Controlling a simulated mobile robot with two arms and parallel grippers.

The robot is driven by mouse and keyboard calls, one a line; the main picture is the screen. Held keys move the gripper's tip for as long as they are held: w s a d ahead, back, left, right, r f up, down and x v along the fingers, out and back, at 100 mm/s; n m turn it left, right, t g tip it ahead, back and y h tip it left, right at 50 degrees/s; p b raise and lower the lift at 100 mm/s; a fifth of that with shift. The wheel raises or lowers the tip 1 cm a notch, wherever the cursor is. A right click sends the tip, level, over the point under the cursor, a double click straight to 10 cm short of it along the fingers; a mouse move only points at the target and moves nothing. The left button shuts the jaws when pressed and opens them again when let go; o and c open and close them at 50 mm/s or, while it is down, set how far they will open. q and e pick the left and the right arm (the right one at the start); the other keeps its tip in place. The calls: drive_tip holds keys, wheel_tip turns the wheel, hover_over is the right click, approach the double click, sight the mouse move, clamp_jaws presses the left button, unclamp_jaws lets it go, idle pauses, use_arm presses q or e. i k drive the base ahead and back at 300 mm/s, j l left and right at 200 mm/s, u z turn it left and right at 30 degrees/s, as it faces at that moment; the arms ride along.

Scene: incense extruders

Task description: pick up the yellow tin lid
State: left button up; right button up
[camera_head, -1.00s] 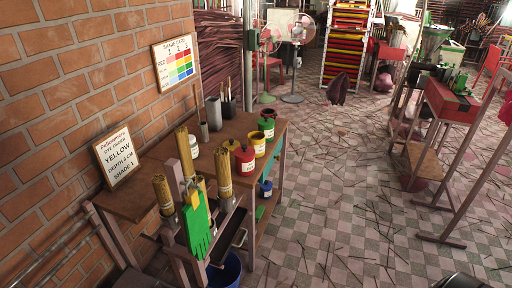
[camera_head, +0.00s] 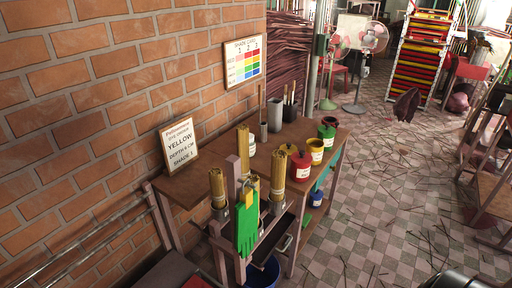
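A small yellow tin (camera_head: 316,151) with a white label stands on the wooden table (camera_head: 196,190) against the brick wall. Its top looks dark; I cannot tell whether a lid is on it, and I cannot make out a separate yellow lid. A green tin (camera_head: 326,134) stands behind, near the table's far right corner. Neither of my grippers is in view.
A rack at the table's front holds bundles of yellow sticks (camera_head: 278,172) and green gloves (camera_head: 247,222). A blue bucket (camera_head: 264,273) stands below. The tiled floor to the right is mostly open, with scattered sticks.

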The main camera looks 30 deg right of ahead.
sight(290, 149)
drive_tip(key=i+l+u, duration=0.1)
drive_tip(key=l+u, duration=0.4)
drive_tip(key=l, duration=0.3)
drive_tip(key=l+u, duration=0.45)
drive_tip(key=l, duration=0.35)
drive_tip(key=k, duration=0.05)
